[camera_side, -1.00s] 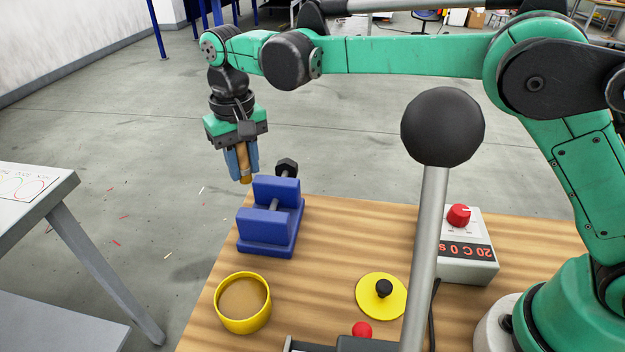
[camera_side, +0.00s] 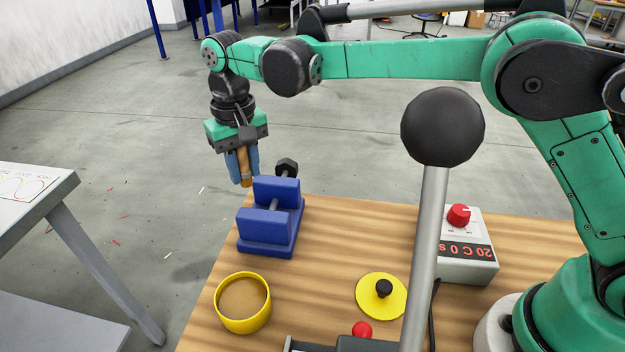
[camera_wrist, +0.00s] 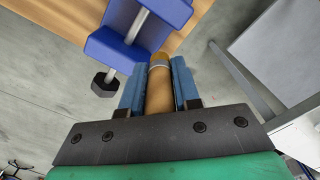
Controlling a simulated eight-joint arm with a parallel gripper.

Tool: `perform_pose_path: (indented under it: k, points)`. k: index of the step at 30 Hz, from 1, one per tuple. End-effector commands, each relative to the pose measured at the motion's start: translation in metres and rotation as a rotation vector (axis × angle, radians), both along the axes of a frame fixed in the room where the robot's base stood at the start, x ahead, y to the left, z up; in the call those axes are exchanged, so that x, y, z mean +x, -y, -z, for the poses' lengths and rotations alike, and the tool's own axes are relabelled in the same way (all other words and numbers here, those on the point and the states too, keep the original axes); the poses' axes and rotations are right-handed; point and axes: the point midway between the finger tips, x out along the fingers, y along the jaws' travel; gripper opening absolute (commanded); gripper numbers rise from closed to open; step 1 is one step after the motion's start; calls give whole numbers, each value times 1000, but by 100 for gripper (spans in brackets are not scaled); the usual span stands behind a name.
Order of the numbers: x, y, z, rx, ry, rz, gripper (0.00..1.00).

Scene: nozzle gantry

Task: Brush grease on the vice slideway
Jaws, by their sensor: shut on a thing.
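The blue vice (camera_side: 268,232) stands at the far left corner of the wooden bench, with two upright jaws and a grey screw ending in a black hex knob (camera_side: 287,167). My gripper (camera_side: 243,180) is shut on a brush (camera_side: 244,164) with a wooden handle. The brush points down just to the left of the vice's far jaw, its tip near the jaw's top. In the wrist view the brush (camera_wrist: 160,88) lies between the blue fingers, beside the vice (camera_wrist: 112,45). Whether it touches the vice I cannot tell. A yellow tub (camera_side: 243,322) holds brown grease (camera_side: 242,299).
A yellow lid (camera_side: 368,297) with a black knob lies on the bench. A grey box (camera_side: 468,262) with a red dial is at the right. A tall lever with a black ball (camera_side: 442,127) rises in front. A white table (camera_side: 30,195) stands at the left.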

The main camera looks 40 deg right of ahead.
Motion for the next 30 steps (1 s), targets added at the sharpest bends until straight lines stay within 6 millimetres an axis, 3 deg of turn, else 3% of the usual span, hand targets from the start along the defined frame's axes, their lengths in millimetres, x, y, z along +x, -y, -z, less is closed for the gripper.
perform_pose_path:
  k: [23, 30]
  points:
    - [0, 0, 72, 0, 0, 0, 0]
    - [-16, 17, 73, 0, 0, 1, 0]
